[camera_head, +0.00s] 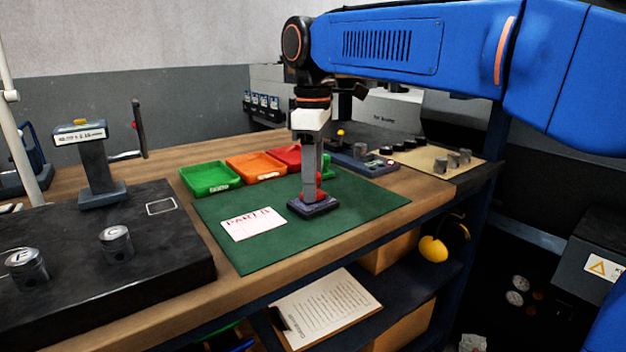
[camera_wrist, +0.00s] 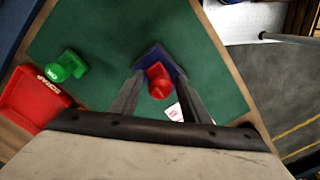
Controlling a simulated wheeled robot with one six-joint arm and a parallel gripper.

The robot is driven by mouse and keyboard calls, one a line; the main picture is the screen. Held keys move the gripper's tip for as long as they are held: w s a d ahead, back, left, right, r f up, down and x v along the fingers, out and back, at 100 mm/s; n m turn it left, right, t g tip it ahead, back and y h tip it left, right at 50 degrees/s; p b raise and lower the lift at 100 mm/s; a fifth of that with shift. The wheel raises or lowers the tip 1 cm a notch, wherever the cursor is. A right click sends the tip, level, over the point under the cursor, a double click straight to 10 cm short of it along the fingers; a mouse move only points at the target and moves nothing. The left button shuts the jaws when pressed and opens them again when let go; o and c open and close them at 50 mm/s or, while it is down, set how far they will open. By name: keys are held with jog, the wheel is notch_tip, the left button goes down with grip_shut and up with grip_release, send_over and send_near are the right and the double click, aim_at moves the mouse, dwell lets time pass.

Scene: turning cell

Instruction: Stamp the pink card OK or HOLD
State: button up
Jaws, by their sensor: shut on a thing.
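The pink card (camera_head: 253,224) lies flat on the green mat, with dark writing on it; only a corner shows in the wrist view (camera_wrist: 174,112). My gripper (camera_head: 311,182) points straight down and is shut on the red stamp (camera_wrist: 158,82), whose round knob sits between the fingers. The red stamp is upright over a dark blue pad (camera_head: 313,208), to the right of the card; whether its face touches the pad is hidden. A green stamp (camera_wrist: 63,67) marked OK stands behind, partly hidden by my gripper in the head view.
Green (camera_head: 210,178), orange (camera_head: 256,166) and red (camera_head: 287,156) trays line the back of the green mat (camera_head: 264,255). A black plate (camera_head: 80,250) with metal pistons stands left. A blue holder (camera_head: 364,160) is at the back right. The mat's front is clear.

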jog(key=shift+r, duration=3.5)
